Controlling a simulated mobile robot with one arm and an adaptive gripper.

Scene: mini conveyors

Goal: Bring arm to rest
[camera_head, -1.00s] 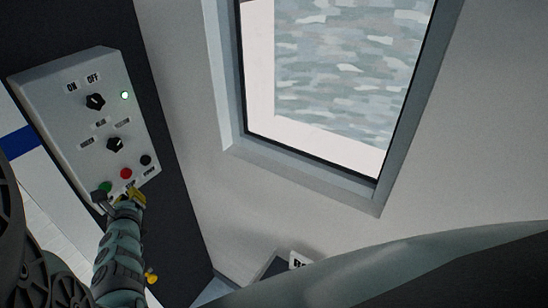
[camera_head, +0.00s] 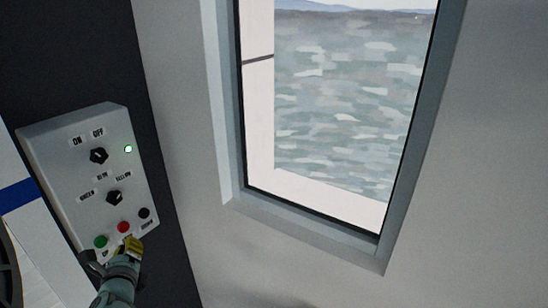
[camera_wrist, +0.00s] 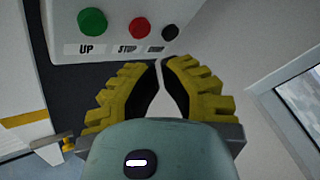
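My gripper (camera_head: 132,246) is at the lower edge of a grey control panel (camera_head: 75,150), just below its bottom buttons. In the wrist view, the two yellow fingers with black pads (camera_wrist: 161,64) curve together with their tips nearly meeting. Nothing shows between them, so the gripper looks shut and empty. The panel's green button (camera_wrist: 92,21) is marked UP, and beside it are a red button (camera_wrist: 139,28) marked STOP and a black button (camera_wrist: 170,33). The fingertips appear just short of the panel edge; contact cannot be told.
The panel also has two black knobs, the upper one (camera_head: 99,156) under ON and OFF labels, and a lit lamp (camera_head: 128,149). A framed window (camera_head: 385,225) is set in the pale wall (camera_head: 490,150) to the right. A blue stripe (camera_head: 18,195) shows at the left.

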